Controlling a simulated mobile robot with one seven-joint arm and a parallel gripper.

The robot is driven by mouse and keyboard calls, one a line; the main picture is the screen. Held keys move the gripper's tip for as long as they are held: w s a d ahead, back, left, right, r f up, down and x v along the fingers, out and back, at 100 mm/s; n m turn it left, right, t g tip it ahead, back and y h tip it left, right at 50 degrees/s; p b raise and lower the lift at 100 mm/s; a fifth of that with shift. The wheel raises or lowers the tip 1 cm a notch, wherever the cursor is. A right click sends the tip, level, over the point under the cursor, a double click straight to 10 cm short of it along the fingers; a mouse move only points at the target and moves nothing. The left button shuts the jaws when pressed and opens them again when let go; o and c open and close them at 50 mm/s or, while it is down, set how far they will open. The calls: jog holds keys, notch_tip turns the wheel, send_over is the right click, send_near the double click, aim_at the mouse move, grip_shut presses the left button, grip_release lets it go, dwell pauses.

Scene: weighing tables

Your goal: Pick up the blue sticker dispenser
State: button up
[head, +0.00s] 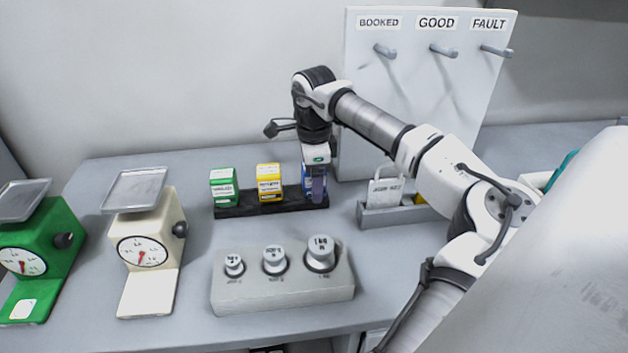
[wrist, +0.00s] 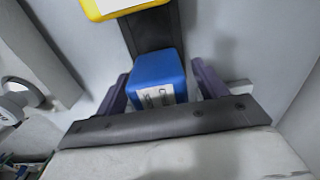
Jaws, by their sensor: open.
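The blue sticker dispenser (wrist: 158,80) is a blue box with a white label, on a dark rack (wrist: 155,32). In the wrist view it lies between the two purple fingers of my gripper (wrist: 158,88), which are spread open, one on each side. Whether the fingers touch it I cannot tell. In the head view my gripper (head: 316,182) points down over the right end of the rack and hides most of the blue dispenser (head: 306,184). A yellow dispenser (head: 269,182) and a green dispenser (head: 223,187) stand on the rack to its left.
A grey block with several weights (head: 282,292) stands in front of the rack. A grey holder (head: 385,217) with a white tag is to the right. A white pegboard (head: 420,80) stands behind. Cream scale (head: 146,250) and green scale (head: 40,250) are at left.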

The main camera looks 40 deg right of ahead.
jog(key=shift+f, duration=0.2)
jog(key=c, duration=1.2)
jog(key=shift+o, duration=0.2)
jog(key=shift+r, duration=0.2)
notch_tip(320, 180, up, 20)
jog(key=p, duration=1)
jog(key=shift+f, duration=0.1)
jog(key=o, duration=0.5)
jog(key=shift+c, duration=1.5)
jog(key=shift+f, duration=0.1)
